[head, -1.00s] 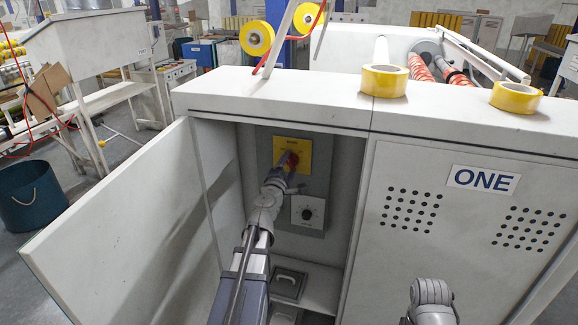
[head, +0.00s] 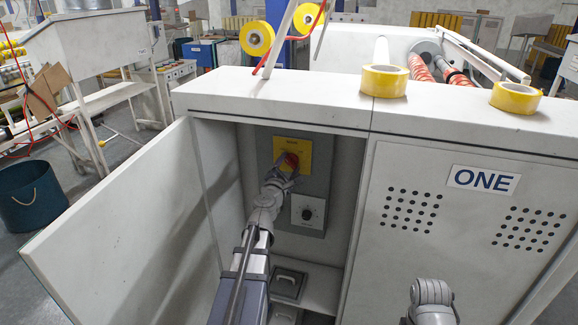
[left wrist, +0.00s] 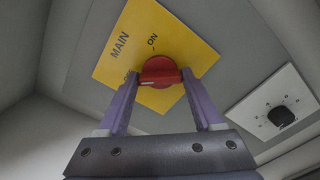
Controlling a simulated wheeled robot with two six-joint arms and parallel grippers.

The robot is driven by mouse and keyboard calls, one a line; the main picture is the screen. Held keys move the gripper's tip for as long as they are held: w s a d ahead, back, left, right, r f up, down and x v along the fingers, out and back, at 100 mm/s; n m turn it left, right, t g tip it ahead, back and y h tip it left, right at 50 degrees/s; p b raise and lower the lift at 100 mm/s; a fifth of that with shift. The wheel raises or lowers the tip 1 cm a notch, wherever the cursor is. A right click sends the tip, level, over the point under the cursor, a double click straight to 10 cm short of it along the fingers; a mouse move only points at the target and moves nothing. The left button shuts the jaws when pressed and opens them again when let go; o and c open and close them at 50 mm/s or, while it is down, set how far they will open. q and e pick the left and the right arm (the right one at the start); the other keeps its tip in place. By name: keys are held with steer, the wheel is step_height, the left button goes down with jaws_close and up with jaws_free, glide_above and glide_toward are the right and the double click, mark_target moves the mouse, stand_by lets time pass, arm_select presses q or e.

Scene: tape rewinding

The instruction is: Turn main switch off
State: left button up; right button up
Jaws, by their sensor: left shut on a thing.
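The main switch is a red knob (head: 291,158) on a yellow plate (head: 304,148), on the back panel inside the open cabinet. My left gripper (head: 287,173) reaches into the cabinet and is shut on the knob. In the left wrist view, the red knob (left wrist: 160,70) sits between the two purple-grey fingers. The yellow plate (left wrist: 135,40) appears tilted there, with MAIN and ON readable. Another label beside the left finger is mostly hidden. The knob's bar lies roughly across from finger to finger.
A black dial (head: 307,213) on a white plate is just below the switch. The open cabinet door (head: 125,225) stands to the left, and a door marked ONE (head: 484,181) closes the right side. Yellow tape rolls (head: 384,81) lie on the cabinet top.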

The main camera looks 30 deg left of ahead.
arm_select(q)
steer(key=o, duration=1.4)
steer(key=shift+c, duration=0.2)
steer(key=shift+s, duration=0.1)
steer(key=v, duration=0.7)
steer(key=shift+s, duration=0.35)
steer(key=shift+d+f, duration=0.1)
